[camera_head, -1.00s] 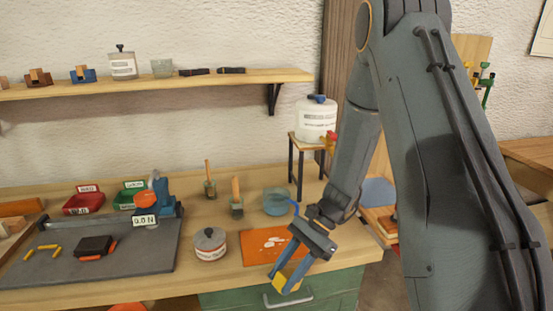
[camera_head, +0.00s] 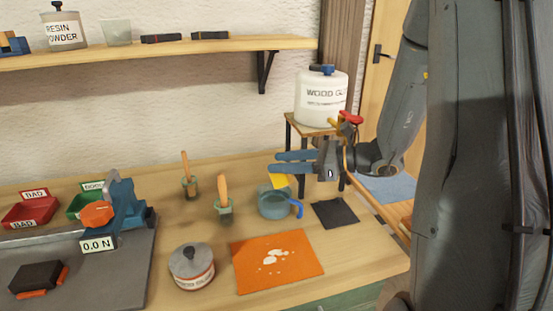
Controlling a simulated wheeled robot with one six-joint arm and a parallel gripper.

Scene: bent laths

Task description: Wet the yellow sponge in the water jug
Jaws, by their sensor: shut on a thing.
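My gripper (camera_head: 280,163) reaches in from the right, its two blue fingers pointing left above the bench. It is shut on the yellow sponge (camera_head: 280,181), which shows at the lower finger and is partly hidden. The water jug (camera_head: 275,205) is a teal, see-through vessel with a blue handle on its right side. It stands upright on the bench. The sponge appears just above the jug's rim; I cannot tell whether it touches the rim or the water.
A brush in a pot (camera_head: 223,197) stands close left of the jug. A white wood glue tank (camera_head: 321,97) sits on a small stand (camera_head: 303,126) behind the gripper. An orange mat (camera_head: 277,262), a dark square (camera_head: 335,213) and a lidded tin (camera_head: 191,268) lie in front.

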